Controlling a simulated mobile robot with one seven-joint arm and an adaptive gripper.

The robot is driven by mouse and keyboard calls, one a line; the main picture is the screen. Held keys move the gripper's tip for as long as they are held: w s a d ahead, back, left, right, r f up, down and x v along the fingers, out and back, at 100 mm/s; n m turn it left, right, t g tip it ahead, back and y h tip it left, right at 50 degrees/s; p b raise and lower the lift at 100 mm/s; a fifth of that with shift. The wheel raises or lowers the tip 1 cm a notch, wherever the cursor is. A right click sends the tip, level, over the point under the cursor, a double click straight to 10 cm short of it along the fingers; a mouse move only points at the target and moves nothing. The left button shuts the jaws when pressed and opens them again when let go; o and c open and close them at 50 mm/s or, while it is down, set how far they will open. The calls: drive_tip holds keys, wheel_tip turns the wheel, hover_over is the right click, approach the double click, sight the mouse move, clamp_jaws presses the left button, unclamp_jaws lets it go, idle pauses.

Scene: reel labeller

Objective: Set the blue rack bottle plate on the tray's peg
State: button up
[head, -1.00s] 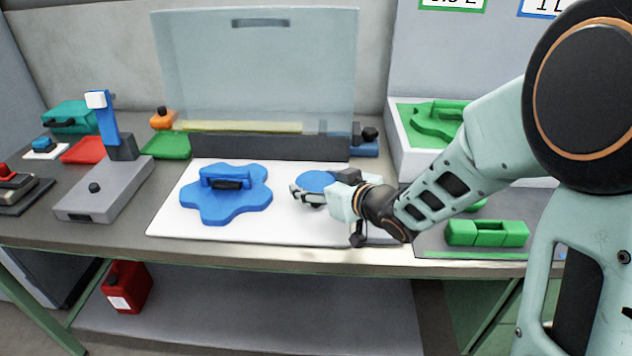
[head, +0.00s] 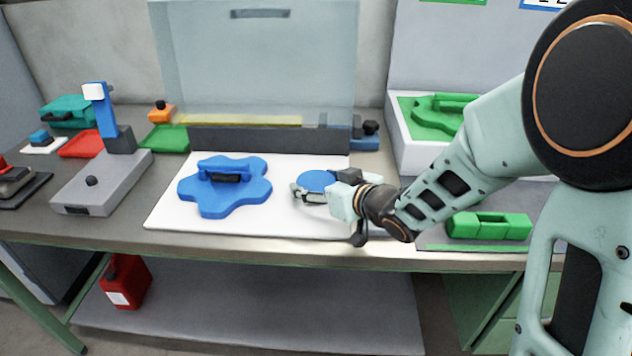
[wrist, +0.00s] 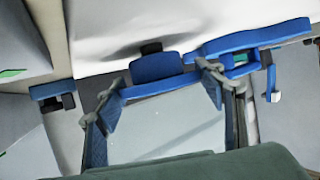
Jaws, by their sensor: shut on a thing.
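My gripper (head: 312,194) is low over the right half of the white tray (head: 300,224). It is shut on a round blue piece (head: 317,180). In the wrist view the fingers (wrist: 163,88) stand on either side of this blue piece (wrist: 156,70), with a short black stub (wrist: 151,48) beyond it, towards the tray. I cannot tell whether the blue piece touches the tray, and no peg shows clearly. A lobed blue plate (head: 205,203) with a raised handle lies flat on the left half of the tray; it also shows in the wrist view (wrist: 258,38).
A clear upright guard (head: 255,65) on a dark base stands behind the tray. A grey stand with a blue post (head: 106,118) is to the left. A green block (head: 488,226) and a white bin (head: 405,150) with green parts are right, near my arm.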

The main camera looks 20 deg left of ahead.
drive_tip(key=shift+f+b, duration=0.55)
drive_tip(key=shift+f, duration=0.1)
idle(0.8)
drive_tip(key=o, duration=0.9)
drive_tip(key=shift+o, duration=0.2)
drive_tip(key=shift+p+v, duration=1.9)
drive_tip(key=shift+v, duration=2.05)
drive_tip(key=shift+p+v, duration=0.7)
drive_tip(key=shift+v, duration=0.85)
drive_tip(key=shift+w, duration=0.1)
